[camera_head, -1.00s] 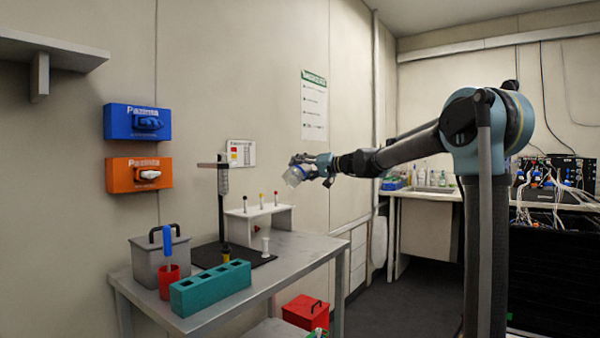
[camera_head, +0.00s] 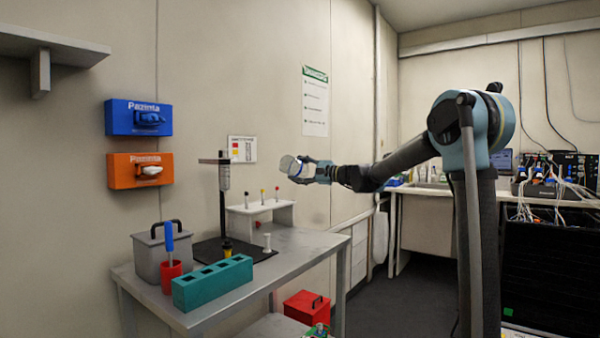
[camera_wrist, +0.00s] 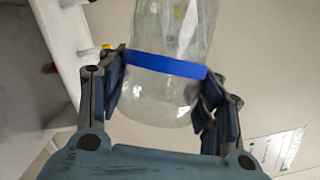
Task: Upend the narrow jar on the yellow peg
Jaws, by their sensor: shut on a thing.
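My gripper (camera_head: 303,168) is shut on a clear jar (camera_head: 289,165), held in the air above and right of the white peg stand (camera_head: 286,213). The jar lies nearly level in the head view, pointing left. In the wrist view the jar (camera_wrist: 168,28) has a blue band (camera_wrist: 165,65) between the fingers; its rounded end faces the palm and its far end is cut off by the frame. Small pegs with coloured tips stand on the white stand; the middle one (camera_head: 262,196) looks yellow-tipped. A yellow tip (camera_wrist: 107,47) also shows in the wrist view.
The grey table (camera_head: 300,246) bears a teal block with holes (camera_head: 212,283), a red cup (camera_head: 171,277) with a blue-handled tool, a grey lidded box (camera_head: 147,257) and a black stand (camera_head: 222,205). Air around the jar is clear; the wall is behind it.

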